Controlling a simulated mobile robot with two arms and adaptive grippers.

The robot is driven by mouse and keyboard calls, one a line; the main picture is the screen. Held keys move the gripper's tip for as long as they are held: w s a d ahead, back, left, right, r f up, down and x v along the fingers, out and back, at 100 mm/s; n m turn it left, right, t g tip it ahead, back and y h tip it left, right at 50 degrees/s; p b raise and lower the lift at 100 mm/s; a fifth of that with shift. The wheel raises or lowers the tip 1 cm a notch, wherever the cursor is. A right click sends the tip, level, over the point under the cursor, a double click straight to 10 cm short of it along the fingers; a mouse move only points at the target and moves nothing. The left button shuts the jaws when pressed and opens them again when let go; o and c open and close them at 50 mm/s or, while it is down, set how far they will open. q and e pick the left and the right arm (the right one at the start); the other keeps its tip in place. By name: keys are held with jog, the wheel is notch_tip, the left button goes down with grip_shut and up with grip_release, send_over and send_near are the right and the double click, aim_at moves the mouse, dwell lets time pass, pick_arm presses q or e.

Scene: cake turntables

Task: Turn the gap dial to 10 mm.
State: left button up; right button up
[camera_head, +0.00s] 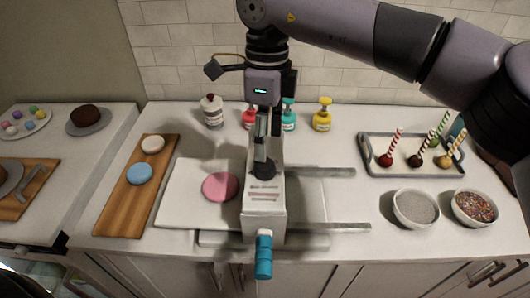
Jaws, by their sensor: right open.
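A white machine (265,212) with lettering on its top stands at the counter's middle. A dark round part (263,171) on its top, which looks like the gap dial, is mostly hidden by my gripper, so its setting cannot be read. A blue cylindrical handle (264,258) sticks out at the machine's front. My right gripper (262,158) points down from above, right over the dark part. It is open; whether its fingers touch the part cannot be told. My left gripper is not in view.
A pink disc (220,187) lies on the white board (180,205) left of the machine. Two metal rails (325,226) extend right. Several bottles (322,115) stand behind. A wooden board (120,213), a tray of cake pops (384,171) and two bowls (415,209) flank it.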

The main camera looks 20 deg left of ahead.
notch_tip(320, 180, up, 6)
jog(key=shift+w, duration=0.2)
